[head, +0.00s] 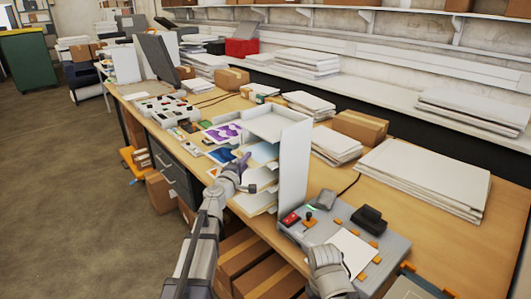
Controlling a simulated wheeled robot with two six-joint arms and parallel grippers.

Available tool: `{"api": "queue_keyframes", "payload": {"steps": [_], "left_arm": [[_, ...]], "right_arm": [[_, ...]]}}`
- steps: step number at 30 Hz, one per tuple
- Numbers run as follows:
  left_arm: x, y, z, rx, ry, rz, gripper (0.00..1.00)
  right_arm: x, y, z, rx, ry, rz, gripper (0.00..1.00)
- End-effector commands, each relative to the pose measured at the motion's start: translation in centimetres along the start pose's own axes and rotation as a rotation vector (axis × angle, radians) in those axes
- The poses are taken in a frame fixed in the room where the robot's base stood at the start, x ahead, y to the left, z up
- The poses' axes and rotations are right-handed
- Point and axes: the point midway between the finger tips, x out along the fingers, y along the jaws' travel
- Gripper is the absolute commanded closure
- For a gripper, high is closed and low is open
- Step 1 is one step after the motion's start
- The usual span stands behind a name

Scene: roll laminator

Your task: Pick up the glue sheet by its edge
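A white upright rack (293,165) stands on the bench with several shelves open to the left. Pale and blue sheets lie on its shelves, including a blue sheet (264,152) and a cream sheet (254,203). I cannot tell for sure which one is the glue sheet. My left gripper (252,173) is at the open side of the rack, its two fingers apart, with no sheet clearly between them. My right gripper (325,258) is low at the front edge of a grey machine (385,250), beside a white sheet (352,250) lying on it; its fingertips are unclear.
Colourful prints (224,132) lie left of the rack. Stacks of white sheets (425,175) and cardboard boxes (360,125) fill the bench's back. Cardboard boxes (245,255) sit under the bench. Bare wood (440,240) shows right of the machine.

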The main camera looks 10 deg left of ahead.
Motion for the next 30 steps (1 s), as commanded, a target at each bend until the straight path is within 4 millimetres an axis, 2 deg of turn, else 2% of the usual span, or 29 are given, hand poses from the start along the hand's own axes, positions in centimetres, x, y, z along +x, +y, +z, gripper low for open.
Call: {"api": "queue_keyframes", "payload": {"steps": [1, 4, 5, 30], "left_arm": [[-0.01, 0.00, -0.01, 0.000, 0.000, 0.000, 0.88], [-0.01, 0.00, -0.01, 0.000, 0.000, 0.000, 0.99], [-0.01, 0.00, -0.01, 0.000, 0.000, 0.000, 1.00], [-0.02, -0.01, -0.01, 0.000, 0.000, 0.000, 1.00]], "right_arm": [[0.00, 0.00, 0.00, 0.000, 0.000, 0.000, 0.50], [0.00, 0.00, 0.00, 0.000, 0.000, 0.000, 0.50], [0.00, 0.00, 0.00, 0.000, 0.000, 0.000, 0.50], [0.01, 0.00, 0.00, 0.000, 0.000, 0.000, 0.50]]}}
